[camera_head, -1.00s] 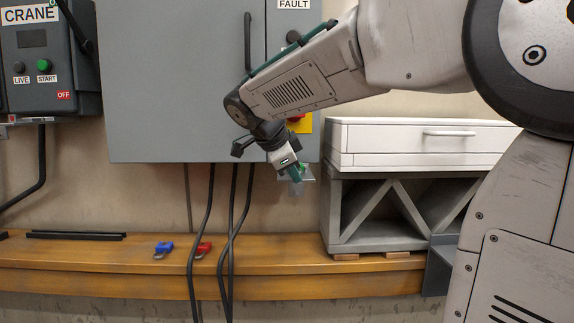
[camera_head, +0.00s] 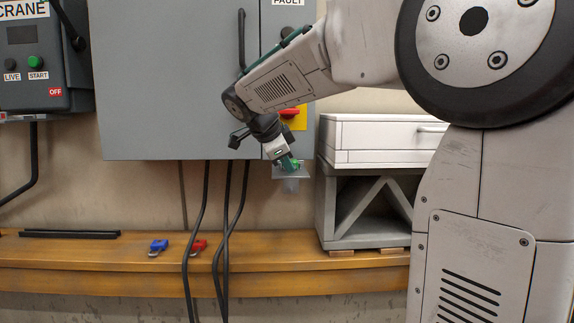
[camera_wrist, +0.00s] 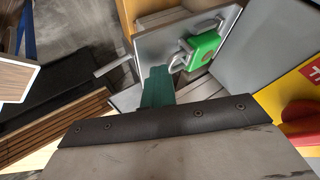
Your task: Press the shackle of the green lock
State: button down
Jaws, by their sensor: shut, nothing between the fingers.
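The green lock (camera_wrist: 203,47) hangs by its grey shackle (camera_wrist: 182,56) on a metal plate (camera_wrist: 222,22) in the wrist view. In the head view only a bit of the green lock (camera_head: 297,163) shows behind my gripper, below the red handle. My gripper (camera_head: 290,165) is shut and empty, pointing down at the plate. In the wrist view the green fingertips of my gripper (camera_wrist: 157,90) are just left of the shackle. I cannot tell whether they touch it.
A grey cabinet (camera_head: 170,80) with a red handle (camera_head: 290,113) on yellow is above. A blue lock (camera_head: 158,246) and a red lock (camera_head: 198,246) lie on the wooden bench (camera_head: 100,254). Black cables (camera_head: 224,220) hang in front. A white drawer unit (camera_head: 375,140) stands at right.

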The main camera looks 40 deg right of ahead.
jog(key=v, duration=0.7)
jog(key=shift+a+r, duration=0.25)
dwell(0.5)
jog(key=s+a+f+n+y, duration=0.3)
jog(key=s+a+f+n, duration=0.3)
jog(key=s+f+n, duration=0.5)
jog(key=s+a+f+n+g+y, duration=0.1)
jog(key=s+a+f+n+y, duration=0.3)
jog(key=s+f+n, duration=0.8)
jog(key=s+a, duration=0.2)
jog(key=s, duration=0.3)
jog(key=shift+s+a+y, duration=0.15)
jog(key=shift+a+y, duration=0.15)
